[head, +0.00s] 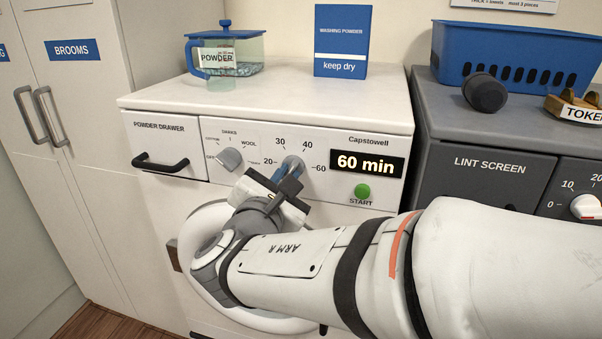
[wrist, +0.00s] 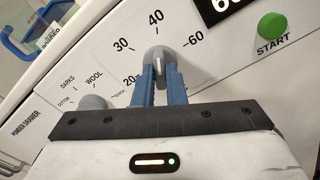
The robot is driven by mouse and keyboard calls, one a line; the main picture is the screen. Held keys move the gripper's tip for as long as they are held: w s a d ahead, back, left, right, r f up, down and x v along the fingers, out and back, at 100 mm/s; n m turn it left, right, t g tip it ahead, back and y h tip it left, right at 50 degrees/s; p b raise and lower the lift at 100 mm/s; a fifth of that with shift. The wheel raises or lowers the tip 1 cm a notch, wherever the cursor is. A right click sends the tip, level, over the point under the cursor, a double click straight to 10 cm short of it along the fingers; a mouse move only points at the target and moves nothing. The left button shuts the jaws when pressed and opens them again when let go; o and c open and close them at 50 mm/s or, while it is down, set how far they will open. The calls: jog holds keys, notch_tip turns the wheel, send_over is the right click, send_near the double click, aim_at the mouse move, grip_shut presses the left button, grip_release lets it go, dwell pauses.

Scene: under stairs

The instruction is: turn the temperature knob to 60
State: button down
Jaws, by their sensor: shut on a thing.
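The temperature knob (head: 292,165) is a grey dial on the white washer's panel, with 20, 30, 40 and 60 marked around it. In the wrist view the knob (wrist: 158,56) sits between the two blue fingers of my gripper (wrist: 159,78). The fingers are shut on it from below. Its pale pointer line appears to point up toward 40, not at the 60 mark (wrist: 194,39) on the right. In the head view my gripper (head: 285,172) covers the knob's lower part.
The programme knob (head: 230,159) is left of the temperature knob. The green START button (head: 362,191) and a display reading "60 min" (head: 354,165) are to the right. The powder drawer handle (head: 160,163) sticks out at left. A powder tub (head: 247,50) and box (head: 342,42) stand on top.

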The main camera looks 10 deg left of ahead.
jog(key=m+b, duration=0.5)
jog(key=b, duration=0.4)
jog(key=m+b, duration=0.6)
jog(key=b, duration=0.3)
jog(key=shift+f+m+b, duration=0.2)
jog(key=shift+m+b, duration=0.1)
jog(key=shift+b, duration=0.05)
jog(key=shift+r, duration=0.15)
jog(key=c, duration=1.5)
grip_release()
